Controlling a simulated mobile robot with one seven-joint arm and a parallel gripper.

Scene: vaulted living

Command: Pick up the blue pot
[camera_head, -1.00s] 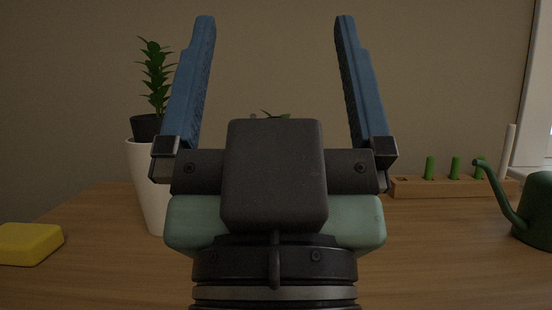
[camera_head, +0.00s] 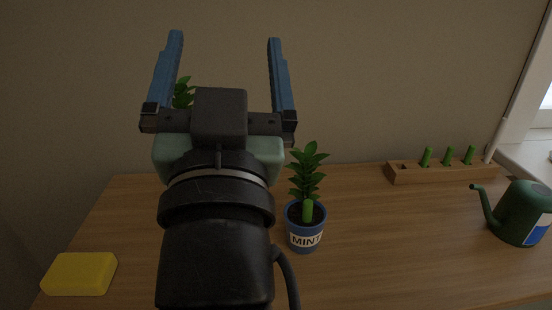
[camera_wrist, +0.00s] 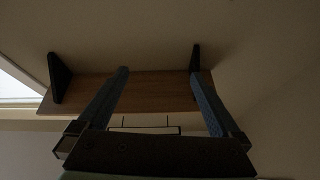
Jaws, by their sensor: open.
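The blue pot (camera_head: 304,236) stands upright on the wooden table, with a white label reading MINT and a leafy green plant (camera_head: 307,170) in it. A short green marker (camera_head: 308,209) stands in its soil. My gripper (camera_head: 225,50) is open and empty, raised high with its blue fingers pointing up. It is above and to the left of the pot, apart from it. The wrist view shows the open fingers (camera_wrist: 160,90) against the wall and a wooden shelf (camera_wrist: 155,92) on dark brackets; the pot is not in that view.
A yellow block (camera_head: 79,274) lies at the table's left front. A wooden rack (camera_head: 443,173) with several green pegs stands at the back right, and a green watering can (camera_head: 520,212) at the right. Another plant (camera_head: 183,95) is mostly hidden behind my arm.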

